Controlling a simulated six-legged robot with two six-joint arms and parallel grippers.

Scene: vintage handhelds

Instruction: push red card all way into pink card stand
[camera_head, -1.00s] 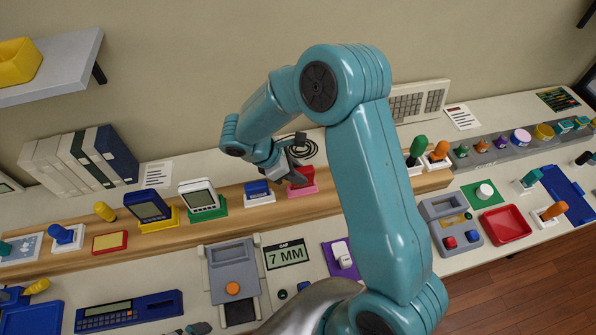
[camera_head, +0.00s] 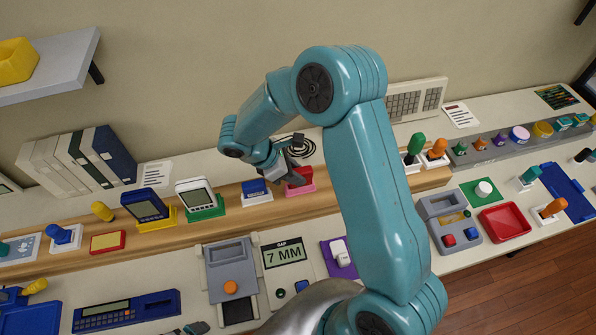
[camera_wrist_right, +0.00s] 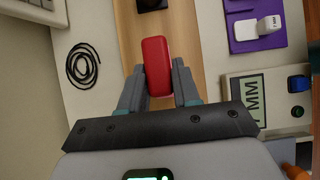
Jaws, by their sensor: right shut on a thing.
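The red card (camera_head: 301,176) stands in the pink card stand (camera_head: 301,190) on the wooden strip, right of a blue card in a white stand. My right gripper (camera_head: 296,169) reaches down over it from behind. In the right wrist view, the two fingers of my right gripper (camera_wrist_right: 158,92) are on either side of the red card (camera_wrist_right: 157,65), shut on it. My left gripper is not in view.
A blue card (camera_head: 255,187) and a green-stand handheld (camera_head: 197,196) stand close on the left. A black cable coil (camera_head: 300,147) lies behind. A grey device (camera_head: 232,268) and a "7 MM" sign (camera_head: 285,254) lie in front. My right arm hides the area to the right.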

